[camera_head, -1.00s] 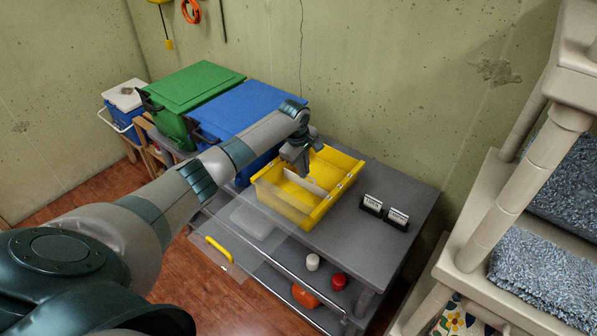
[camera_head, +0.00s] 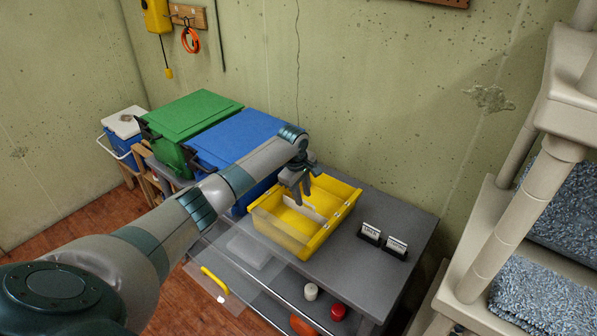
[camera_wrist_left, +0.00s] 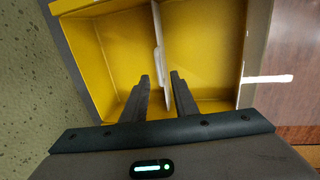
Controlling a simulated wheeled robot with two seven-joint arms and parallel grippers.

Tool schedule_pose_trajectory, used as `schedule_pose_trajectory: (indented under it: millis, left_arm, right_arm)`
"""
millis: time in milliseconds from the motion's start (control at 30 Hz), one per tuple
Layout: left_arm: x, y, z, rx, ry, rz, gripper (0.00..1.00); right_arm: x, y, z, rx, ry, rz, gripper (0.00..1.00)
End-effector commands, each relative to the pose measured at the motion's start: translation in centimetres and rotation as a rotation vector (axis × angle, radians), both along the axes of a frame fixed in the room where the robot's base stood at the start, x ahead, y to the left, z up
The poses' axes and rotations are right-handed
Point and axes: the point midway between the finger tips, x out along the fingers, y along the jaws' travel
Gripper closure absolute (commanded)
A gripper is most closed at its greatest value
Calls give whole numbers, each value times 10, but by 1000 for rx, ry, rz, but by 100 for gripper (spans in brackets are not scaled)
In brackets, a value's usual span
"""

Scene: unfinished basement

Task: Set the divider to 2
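The yellow bin (camera_head: 333,231) stands on the grey table, and a thin white divider (camera_head: 321,218) stands across its inside. In the left wrist view the divider (camera_wrist_left: 160,52) splits the yellow bin (camera_wrist_left: 100,60) into two compartments. My left gripper (camera_head: 303,203) is over the bin, pointing down. Its two fingers (camera_wrist_left: 160,76) are apart, with the divider's near end showing in the gap between them; no grip on it shows. Small white marks sit along the bin's right rim, too small to read. My right gripper is in neither view.
A blue box (camera_head: 240,138) and a green box (camera_head: 190,115) stand behind to the left. A beige shelf (camera_head: 510,220) rises at the right. Bottles sit on the lower shelf.

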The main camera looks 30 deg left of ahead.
Motion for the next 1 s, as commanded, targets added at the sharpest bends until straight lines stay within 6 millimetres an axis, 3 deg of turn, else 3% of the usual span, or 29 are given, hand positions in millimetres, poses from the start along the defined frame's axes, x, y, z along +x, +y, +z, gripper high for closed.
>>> schedule_pose_trajectory:
  millis: [267, 700, 1000]
  left_arm:
    - [-6, 1, 37, 1, -4, -1, 74]
    - [-23, 2, 124, 1, -3, 0, 74]
    - [-30, 2, 157, 0, 0, -1, 74]
  right_arm:
    - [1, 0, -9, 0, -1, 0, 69]
    - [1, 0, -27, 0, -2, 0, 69]
    - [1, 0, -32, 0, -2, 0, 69]
